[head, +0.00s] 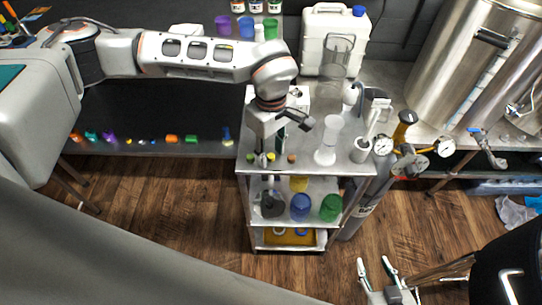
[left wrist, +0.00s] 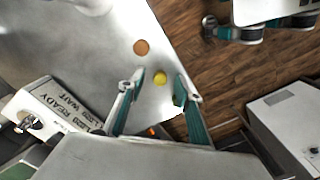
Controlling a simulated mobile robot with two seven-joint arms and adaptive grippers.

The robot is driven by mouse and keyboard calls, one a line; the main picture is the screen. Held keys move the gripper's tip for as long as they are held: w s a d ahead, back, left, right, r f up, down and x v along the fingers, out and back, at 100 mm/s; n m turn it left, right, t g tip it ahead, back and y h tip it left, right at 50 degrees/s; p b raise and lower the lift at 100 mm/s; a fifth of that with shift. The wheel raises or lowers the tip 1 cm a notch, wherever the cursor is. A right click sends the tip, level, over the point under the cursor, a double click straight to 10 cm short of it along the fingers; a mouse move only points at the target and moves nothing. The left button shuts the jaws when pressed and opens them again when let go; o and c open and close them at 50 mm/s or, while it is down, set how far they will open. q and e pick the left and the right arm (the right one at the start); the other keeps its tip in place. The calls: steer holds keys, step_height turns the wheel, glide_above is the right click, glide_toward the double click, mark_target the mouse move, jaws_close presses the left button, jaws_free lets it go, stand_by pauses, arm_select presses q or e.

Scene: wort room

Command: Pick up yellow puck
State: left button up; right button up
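The yellow puck (left wrist: 160,78) is a small round disc on the grey metal top of the cart. In the left wrist view it lies between the fingertips of my left gripper (left wrist: 157,88), near the cart's edge. The fingers are spread apart and nothing is held. In the head view the yellow puck (head: 271,156) shows at the cart's front edge, just below my left gripper (head: 266,145), whose fingers are mostly hidden by the wrist. My right gripper (head: 377,268) is open and empty over the floor at the lower right.
A white funnel-shaped vessel (head: 328,140) and a pressure gauge (head: 383,146) stand to the right. Lower shelves hold blue (head: 300,206) and green (head: 331,207) containers.

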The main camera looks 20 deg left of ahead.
arm_select(q)
steer(key=shift+f, duration=0.1)
steer(key=c, duration=0.7)
steer(key=shift+c, duration=0.2)
